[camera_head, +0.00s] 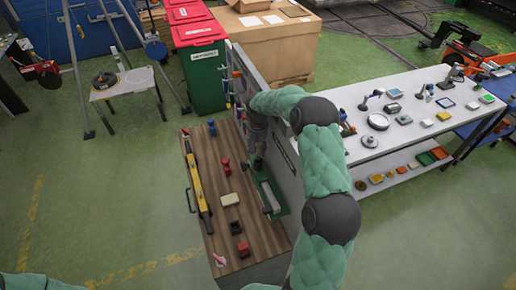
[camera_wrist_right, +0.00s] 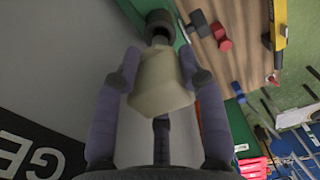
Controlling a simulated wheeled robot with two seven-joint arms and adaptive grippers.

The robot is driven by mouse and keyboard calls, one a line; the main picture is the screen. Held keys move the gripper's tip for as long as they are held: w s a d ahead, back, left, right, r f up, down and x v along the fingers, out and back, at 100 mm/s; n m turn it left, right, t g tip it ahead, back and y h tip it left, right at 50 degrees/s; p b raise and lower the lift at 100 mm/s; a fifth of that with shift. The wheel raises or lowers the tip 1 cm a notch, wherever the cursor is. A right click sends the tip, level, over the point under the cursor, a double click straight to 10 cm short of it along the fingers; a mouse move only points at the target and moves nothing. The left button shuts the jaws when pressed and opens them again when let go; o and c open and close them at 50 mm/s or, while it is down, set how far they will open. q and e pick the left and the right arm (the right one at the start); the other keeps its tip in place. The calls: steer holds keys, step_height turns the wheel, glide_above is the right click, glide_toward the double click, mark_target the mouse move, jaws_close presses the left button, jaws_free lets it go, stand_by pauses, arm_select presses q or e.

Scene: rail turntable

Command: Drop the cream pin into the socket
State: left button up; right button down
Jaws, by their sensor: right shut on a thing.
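My right gripper (camera_head: 257,160) is above the green fixture (camera_head: 281,207) at the right side of the wooden workbench. In the right wrist view the right gripper (camera_wrist_right: 160,95) has its two fingers on either side of the cream pin (camera_wrist_right: 160,88), shut on it. The pin shows as a pale, blocky body. Beyond its end is a dark round socket-like part (camera_wrist_right: 158,20) by a green surface; I cannot tell whether they touch. In the head view my gripper and arm hide the pin. My left gripper is out of view.
A white table (camera_head: 420,92) with small items stands beyond.

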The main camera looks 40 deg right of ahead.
mark_target(258, 156)
stand_by(0.5)
steer(key=shift+f+b, duration=2.05)
steer(key=shift+f, duration=0.7)
steer(key=c, duration=0.6)
jaws_free()
steer(key=shift+c, duration=0.2)
step_height(258, 156, up, 12)
